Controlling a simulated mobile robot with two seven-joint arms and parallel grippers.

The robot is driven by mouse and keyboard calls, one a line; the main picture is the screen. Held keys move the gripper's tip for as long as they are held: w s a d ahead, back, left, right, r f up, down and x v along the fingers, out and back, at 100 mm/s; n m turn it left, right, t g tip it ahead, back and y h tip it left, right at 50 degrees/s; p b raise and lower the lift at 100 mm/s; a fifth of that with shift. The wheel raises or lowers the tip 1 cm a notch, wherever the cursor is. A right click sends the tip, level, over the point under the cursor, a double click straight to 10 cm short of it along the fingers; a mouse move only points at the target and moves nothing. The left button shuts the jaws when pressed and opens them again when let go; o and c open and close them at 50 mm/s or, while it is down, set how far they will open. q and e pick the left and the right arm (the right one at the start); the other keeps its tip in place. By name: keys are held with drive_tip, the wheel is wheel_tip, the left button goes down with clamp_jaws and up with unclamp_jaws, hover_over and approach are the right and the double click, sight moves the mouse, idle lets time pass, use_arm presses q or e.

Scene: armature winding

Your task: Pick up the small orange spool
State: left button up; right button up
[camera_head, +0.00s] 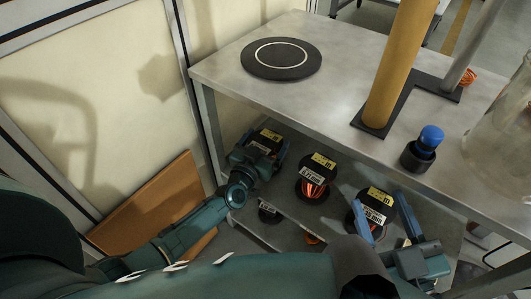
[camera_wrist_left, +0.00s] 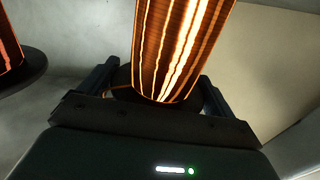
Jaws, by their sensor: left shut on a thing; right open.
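A spool of copper-orange wire with a dark flange and a yellow-and-white label (camera_head: 265,138) is at the left end of the shelf below the tabletop. My left gripper (camera_head: 260,150) is shut on it. In the left wrist view the wound wire (camera_wrist_left: 180,45) rises between the two fingers, and its lower flange is partly hidden. A middle spool (camera_head: 315,182) stands apart to the right. A third spool (camera_head: 375,205) is further right, between the blue fingers of my open right gripper (camera_head: 385,212). I cannot tell whether the right fingers touch it.
The grey tabletop (camera_head: 330,85) overhangs the shelf. It carries a black disc (camera_head: 281,58), a yellow column (camera_head: 400,65) and a blue-capped part (camera_head: 428,140). A smaller dark spool (camera_head: 269,213) and an orange one (camera_head: 311,238) sit lower down. An orange-brown board (camera_head: 150,210) leans at left.

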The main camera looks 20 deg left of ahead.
use_arm(q)
drive_tip(key=c, duration=0.9)
drive_tip(key=shift+w+r, duration=0.15)
drive_tip(key=shift+r, duration=0.1)
drive_tip(key=shift+c, duration=0.4)
